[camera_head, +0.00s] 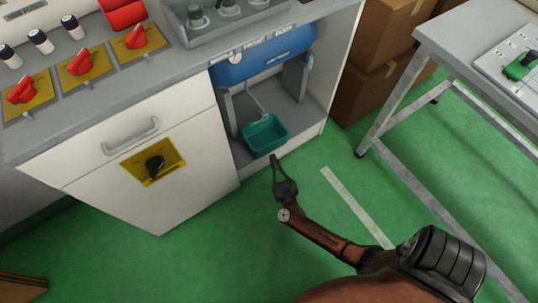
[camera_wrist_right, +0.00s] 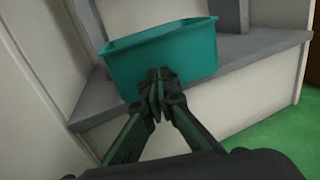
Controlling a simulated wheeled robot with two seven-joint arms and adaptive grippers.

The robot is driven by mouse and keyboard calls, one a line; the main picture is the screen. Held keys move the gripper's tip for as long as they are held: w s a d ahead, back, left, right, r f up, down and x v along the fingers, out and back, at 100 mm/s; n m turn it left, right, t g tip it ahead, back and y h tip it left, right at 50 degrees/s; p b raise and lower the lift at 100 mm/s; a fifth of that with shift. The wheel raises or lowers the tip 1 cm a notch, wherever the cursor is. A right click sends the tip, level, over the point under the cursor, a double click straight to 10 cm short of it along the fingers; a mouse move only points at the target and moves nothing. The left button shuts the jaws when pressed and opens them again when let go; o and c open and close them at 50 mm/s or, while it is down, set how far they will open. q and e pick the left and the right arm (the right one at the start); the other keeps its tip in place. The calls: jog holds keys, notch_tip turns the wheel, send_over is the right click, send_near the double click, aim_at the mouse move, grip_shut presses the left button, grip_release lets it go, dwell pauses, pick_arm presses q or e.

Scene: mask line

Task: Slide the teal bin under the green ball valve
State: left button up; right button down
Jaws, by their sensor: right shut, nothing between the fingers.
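The teal bin (camera_head: 265,136) stands upright on the grey shelf of the open cabinet bay, near its front edge. It also shows in the right wrist view (camera_wrist_right: 178,45), just beyond the fingertips. A blue tank (camera_head: 262,65) lies above the bin, and a thin grey pipe (camera_head: 256,100) runs down from it behind the bin. My right gripper (camera_head: 275,158) is shut and empty, pointing at the bin's front wall. Its fingertips (camera_wrist_right: 157,80) overlap that wall; I cannot tell whether they touch. My left gripper is not in view.
Cabinet walls and grey tank supports (camera_head: 295,78) bound the bay. A white drawer front (camera_head: 110,125) is at left. A metal-legged table (camera_head: 455,35) at right carries a panel with a green-handled part (camera_head: 520,66). Cardboard boxes (camera_head: 375,90) stand behind. Green floor in front is clear.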

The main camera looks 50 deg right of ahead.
aim_at(270, 149)
jog(key=shift+x, duration=1)
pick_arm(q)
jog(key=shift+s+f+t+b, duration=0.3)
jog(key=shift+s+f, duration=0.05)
pick_arm(e)
jog(key=shift+w+d, duration=0.15)
jog(key=shift+w, duration=0.15)
jog(key=x, duration=0.2)
jog(key=shift+w+d, duration=0.15)
jog(key=shift+w, duration=0.05)
